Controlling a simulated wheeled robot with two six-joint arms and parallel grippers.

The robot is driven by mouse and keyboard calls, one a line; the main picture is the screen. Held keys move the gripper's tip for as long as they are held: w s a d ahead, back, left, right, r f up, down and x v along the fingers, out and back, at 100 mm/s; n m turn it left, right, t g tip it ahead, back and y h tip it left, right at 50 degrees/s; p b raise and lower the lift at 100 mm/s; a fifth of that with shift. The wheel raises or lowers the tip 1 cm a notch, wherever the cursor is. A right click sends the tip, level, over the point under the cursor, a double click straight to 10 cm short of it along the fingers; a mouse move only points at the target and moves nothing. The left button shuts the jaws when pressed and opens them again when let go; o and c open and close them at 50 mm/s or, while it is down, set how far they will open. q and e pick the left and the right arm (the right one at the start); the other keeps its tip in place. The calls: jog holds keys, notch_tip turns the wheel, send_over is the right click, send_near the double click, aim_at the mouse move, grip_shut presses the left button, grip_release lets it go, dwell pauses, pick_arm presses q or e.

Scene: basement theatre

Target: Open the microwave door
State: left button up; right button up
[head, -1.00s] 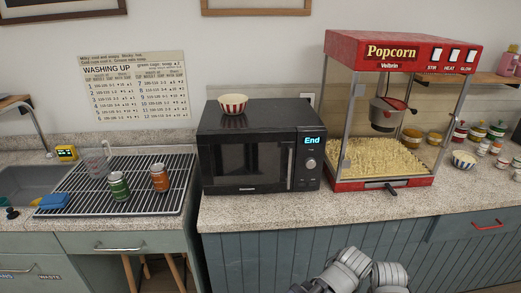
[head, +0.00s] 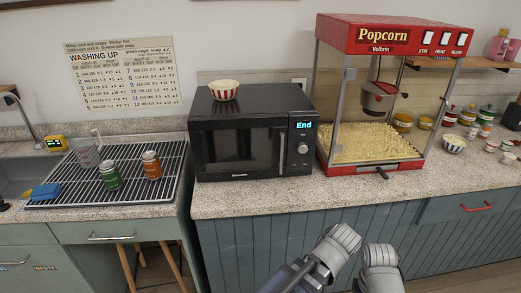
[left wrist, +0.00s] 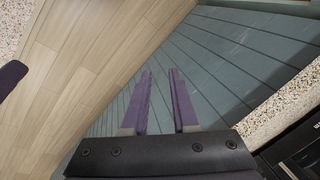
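The black microwave (head: 251,131) stands on the counter. Its door (head: 232,148) is shut, with an upright silver handle (head: 282,150) at the door's right edge. The display beside it reads "End", above a round knob. In the left wrist view my left gripper (left wrist: 158,72) has two purple fingers standing apart with nothing between them. It points at the teal cabinet front, and a dark corner of the microwave (left wrist: 298,150) shows at the lower right, clear of the fingers. Neither gripper's fingers show in the head view, only grey arm links at the bottom.
A striped bowl (head: 224,90) sits on top of the microwave. The red popcorn machine (head: 375,165) stands close on its right. The counter strip (head: 250,197) before the microwave is clear.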

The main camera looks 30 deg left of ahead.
pick_arm(q)
jog(key=shift+o, duration=1.2)
jog(key=w+a+r+n+t+y, duration=0.3)
jog(key=w+a+n, duration=0.1)
jog(key=w+a, duration=0.4)
jog(key=shift+w+a+r+n+y, duration=0.25)
jog(key=shift+w+r+n+y, duration=0.15)
jog(key=shift+w, duration=0.45)
jog(key=n+t+y+b, duration=0.2)
jog(key=n+t+y, duration=0.4)
jog(key=t, duration=0.2)
send_near(282, 148)
jog(key=x, duration=0.3)
jog(key=shift+x, duration=3.8)
jog(key=shift+d+f, duration=0.1)
jog(key=shift+f, duration=0.05)
grip_shut()
